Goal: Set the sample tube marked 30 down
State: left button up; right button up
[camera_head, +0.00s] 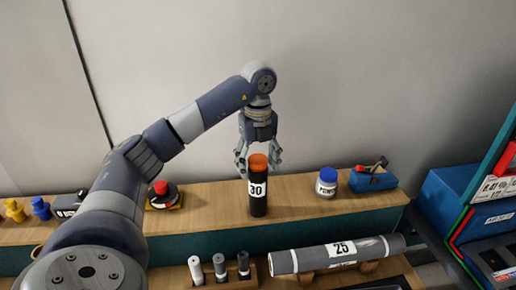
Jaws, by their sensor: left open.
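The sample tube marked 30 (258,196) is dark with an orange top and a white label. It stands upright on the wooden shelf (215,207). My left gripper (258,159) points down at the tube's orange top, with its fingers spread on either side. It is open. I cannot tell whether a finger touches the tube. My right gripper is not in view.
A white jar with a blue lid (327,182) and a blue device (372,178) stand right of the tube. A red-knobbed item (163,194) is to the left.

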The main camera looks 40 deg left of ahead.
pick_arm(q)
notch_tip(320, 180, up, 8)
jog(key=shift+r+p, duration=0.1)
jog(key=shift+p, duration=0.75)
